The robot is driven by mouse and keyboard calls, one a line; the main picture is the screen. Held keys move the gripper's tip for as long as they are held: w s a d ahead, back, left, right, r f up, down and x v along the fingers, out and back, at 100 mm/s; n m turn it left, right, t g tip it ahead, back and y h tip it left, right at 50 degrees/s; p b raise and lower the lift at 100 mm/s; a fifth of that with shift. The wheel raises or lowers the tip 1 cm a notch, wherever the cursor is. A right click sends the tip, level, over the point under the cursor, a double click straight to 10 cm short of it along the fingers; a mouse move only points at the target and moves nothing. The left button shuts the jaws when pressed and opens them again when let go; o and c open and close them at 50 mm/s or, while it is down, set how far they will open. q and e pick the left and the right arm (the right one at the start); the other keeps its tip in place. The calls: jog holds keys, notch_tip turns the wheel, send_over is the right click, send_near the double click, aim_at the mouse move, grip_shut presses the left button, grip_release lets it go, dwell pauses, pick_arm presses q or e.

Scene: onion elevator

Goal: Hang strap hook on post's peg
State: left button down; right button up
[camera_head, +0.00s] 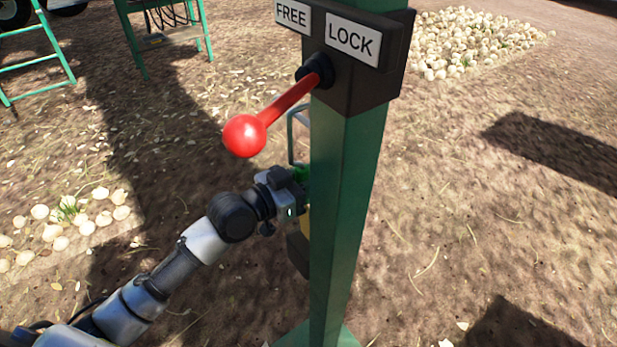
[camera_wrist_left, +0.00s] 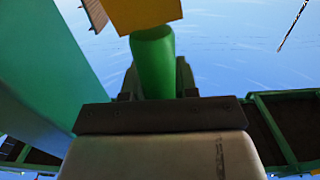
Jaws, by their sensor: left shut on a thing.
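The green post (camera_head: 345,200) stands upright in the middle of the head view. My left gripper (camera_head: 300,182) reaches in from the left, and its tips are partly hidden behind the post. In the left wrist view the jaws (camera_wrist_left: 152,95) are shut on a green cylinder (camera_wrist_left: 153,60), which appears to be the strap hook's grip. A yellow-orange piece (camera_wrist_left: 145,12) sits at its far end. A grey metal loop (camera_head: 291,135) shows above the gripper, beside the post; it may be part of the hook. I cannot make out the post's peg. My right gripper is not in view.
A black box (camera_head: 365,85) with FREE and LOCK plates is fixed to the post. Its red-balled lever (camera_head: 245,136) sticks out left, above my left gripper. Onion piles lie at left (camera_head: 75,220) and upper right (camera_head: 470,42). A green frame (camera_head: 170,40) stands behind.

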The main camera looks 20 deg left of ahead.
pick_arm(q)
jog(key=shift+f, duration=0.1)
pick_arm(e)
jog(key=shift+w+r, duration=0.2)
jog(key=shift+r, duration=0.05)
pick_arm(q)
jog(key=c, duration=0.8)
grip_release()
